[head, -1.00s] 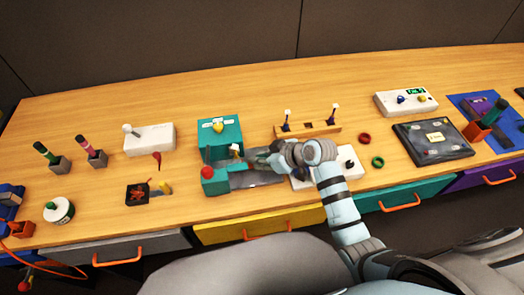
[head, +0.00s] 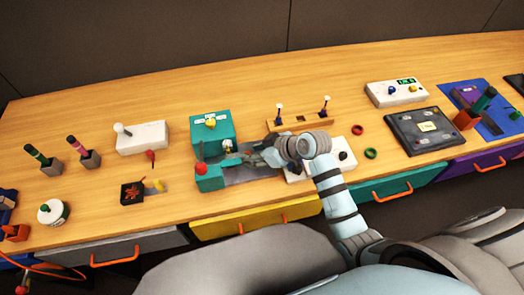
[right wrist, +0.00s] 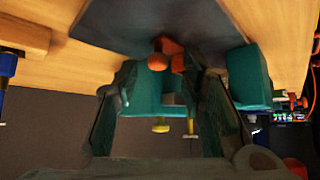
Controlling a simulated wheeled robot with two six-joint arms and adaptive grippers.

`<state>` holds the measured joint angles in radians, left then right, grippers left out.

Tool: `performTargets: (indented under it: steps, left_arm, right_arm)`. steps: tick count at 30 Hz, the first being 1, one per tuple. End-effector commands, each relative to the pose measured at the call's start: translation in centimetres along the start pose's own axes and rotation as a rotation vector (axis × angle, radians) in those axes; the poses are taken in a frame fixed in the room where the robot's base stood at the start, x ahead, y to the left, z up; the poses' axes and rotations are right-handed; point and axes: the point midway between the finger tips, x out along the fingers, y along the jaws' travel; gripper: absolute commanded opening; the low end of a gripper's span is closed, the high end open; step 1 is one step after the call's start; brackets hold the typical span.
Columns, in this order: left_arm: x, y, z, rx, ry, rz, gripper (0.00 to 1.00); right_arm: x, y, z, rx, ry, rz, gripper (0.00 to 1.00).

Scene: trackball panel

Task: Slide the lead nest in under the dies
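A teal press (head: 207,130) with a yellow knob stands on the bench, and a dark grey plate (head: 243,174) lies before it. A teal block (head: 209,183) with a red ball knob (head: 200,168) is at the plate's left end. My right gripper (head: 256,157) is low over the plate, right of the press mouth. In the upside-down right wrist view its fingers (right wrist: 160,75) are spread, with an orange-red knob (right wrist: 157,60) between or just beyond their tips; contact is unclear. I cannot clearly tell the lead nest from the dies. My left gripper is out of view.
A white box with a dark knob (head: 343,156) lies partly under my right arm. A wooden stand with two levers (head: 299,125) is behind it. A white switch box (head: 142,137) stands left.

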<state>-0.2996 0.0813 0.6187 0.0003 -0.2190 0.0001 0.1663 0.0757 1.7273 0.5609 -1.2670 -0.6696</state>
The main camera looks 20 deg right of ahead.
Motion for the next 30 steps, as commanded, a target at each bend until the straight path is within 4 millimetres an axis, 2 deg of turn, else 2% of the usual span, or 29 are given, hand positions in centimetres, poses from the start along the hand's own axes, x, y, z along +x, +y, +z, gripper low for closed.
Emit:
performTargets:
  steps: [6, 9, 12, 16, 30]
  left_arm:
    - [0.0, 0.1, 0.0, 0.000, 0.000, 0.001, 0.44]
    - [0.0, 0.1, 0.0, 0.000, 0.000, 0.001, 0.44]
    - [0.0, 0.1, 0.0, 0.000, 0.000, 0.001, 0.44]
    - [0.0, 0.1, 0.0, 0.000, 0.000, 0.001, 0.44]
    - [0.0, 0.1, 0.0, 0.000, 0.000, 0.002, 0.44]
  right_arm:
    - [-5.8, 0.0, 0.0, -0.008, -0.002, 0.003, 0.37]
    - [-8.2, -0.1, 0.0, -0.007, -0.003, 0.002, 0.37]
    - [-9.8, -0.1, -0.1, -0.005, -0.001, 0.000, 0.37]
    - [-10.4, -0.2, -0.1, -0.003, -0.001, -0.002, 0.37]
    - [-10.3, -0.3, 0.2, 0.004, -0.008, 0.001, 0.37]
